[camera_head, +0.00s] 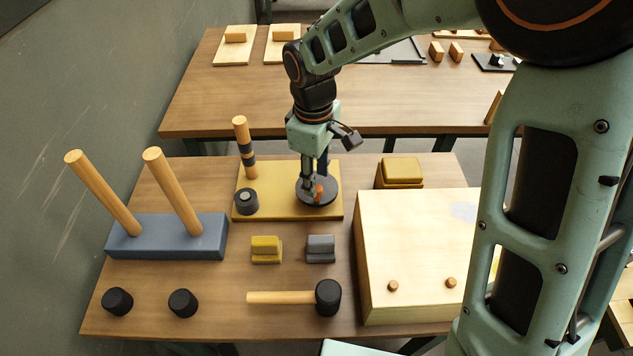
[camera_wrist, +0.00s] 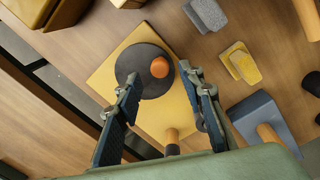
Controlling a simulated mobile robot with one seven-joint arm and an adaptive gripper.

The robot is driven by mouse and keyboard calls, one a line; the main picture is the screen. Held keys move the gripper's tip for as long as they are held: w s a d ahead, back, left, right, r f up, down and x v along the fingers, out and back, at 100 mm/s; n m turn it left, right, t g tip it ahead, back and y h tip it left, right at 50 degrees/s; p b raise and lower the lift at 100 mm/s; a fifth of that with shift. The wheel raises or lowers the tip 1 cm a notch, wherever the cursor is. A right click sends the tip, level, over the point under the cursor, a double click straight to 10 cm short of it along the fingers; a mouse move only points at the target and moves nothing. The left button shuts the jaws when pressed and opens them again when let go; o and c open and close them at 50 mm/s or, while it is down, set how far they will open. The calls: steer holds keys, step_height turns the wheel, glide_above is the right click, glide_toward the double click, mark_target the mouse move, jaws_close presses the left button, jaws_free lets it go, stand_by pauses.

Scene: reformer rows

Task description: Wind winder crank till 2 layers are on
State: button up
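The winder stands on a yellow board (camera_head: 283,208), with a dark round crank disc (camera_head: 303,199) on its right part. An orange knob (camera_head: 319,191) rises from the disc; the wrist view shows the knob (camera_wrist: 160,67) and disc (camera_wrist: 150,87) clearly. A wooden post (camera_head: 240,130) with dark bands stands at the board's left back, and a dark spool-like piece (camera_head: 246,202) sits at its front left. My gripper (camera_head: 313,186) points down over the disc. In the wrist view its fingers (camera_wrist: 160,77) are spread on either side of the orange knob. Whether they touch it cannot be told.
A blue-grey block (camera_head: 165,240) with two tall slanted pegs stands left. Yellow (camera_head: 266,250) and grey (camera_head: 320,249) blocks, a mallet (camera_head: 285,297) and black knobs (camera_head: 117,301) lie in front. A pale wooden box (camera_head: 415,250) stands right, a yellow block (camera_head: 400,172) behind it.

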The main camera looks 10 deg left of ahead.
step_height(320, 180, up, 9)
steer(key=shift+s, duration=0.25)
steer(key=shift+f, duration=0.1)
